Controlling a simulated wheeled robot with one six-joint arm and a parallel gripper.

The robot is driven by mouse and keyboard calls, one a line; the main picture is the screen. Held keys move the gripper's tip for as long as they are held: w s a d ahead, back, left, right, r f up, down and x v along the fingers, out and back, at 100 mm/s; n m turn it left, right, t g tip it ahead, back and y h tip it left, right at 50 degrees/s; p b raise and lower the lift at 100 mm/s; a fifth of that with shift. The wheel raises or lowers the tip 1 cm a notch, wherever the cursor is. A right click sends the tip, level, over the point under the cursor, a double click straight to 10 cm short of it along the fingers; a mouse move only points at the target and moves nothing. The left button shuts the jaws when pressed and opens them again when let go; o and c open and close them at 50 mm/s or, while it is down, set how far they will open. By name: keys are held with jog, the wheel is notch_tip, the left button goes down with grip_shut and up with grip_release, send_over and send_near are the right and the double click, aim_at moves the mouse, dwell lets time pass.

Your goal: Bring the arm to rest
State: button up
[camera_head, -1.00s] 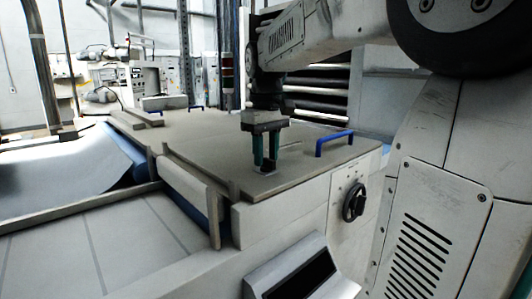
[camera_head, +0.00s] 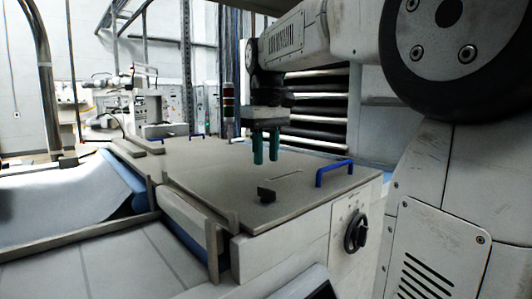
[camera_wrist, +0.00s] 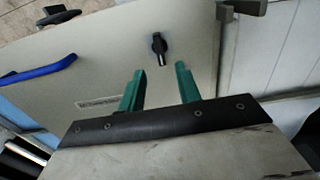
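My gripper (camera_head: 265,148) hangs above the flat top panel of the machine (camera_head: 215,165), its two green fingers pointing down. The wrist view shows the fingers (camera_wrist: 160,88) apart with nothing between them. A small black knob (camera_head: 266,194) sits on the panel below and in front of the gripper. The knob also shows in the wrist view (camera_wrist: 159,46), beyond the fingertips and clear of them. My arm reaches in from the upper right.
A blue handle (camera_head: 334,171) stands on the panel's right side. A black rotary dial (camera_head: 356,233) is on the machine's front face. Rollers and side rails (camera_head: 190,215) lie to the left. Dark and light rods (camera_head: 318,110) are stacked behind. Air above the panel is free.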

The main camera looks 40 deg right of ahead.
dwell(0.4)
jog(key=s+a+f, duration=0.7)
jog(key=s+f, duration=0.2)
jog(key=s, duration=0.1)
jog(key=s+a+f+t, duration=0.1)
jog(key=s+a+f, duration=0.6)
jog(key=s+f, duration=0.2)
jog(key=shift+s+a+f+m, duration=0.3)
jog(key=shift+s+f, duration=0.1)
jog(key=shift+f, duration=0.25)
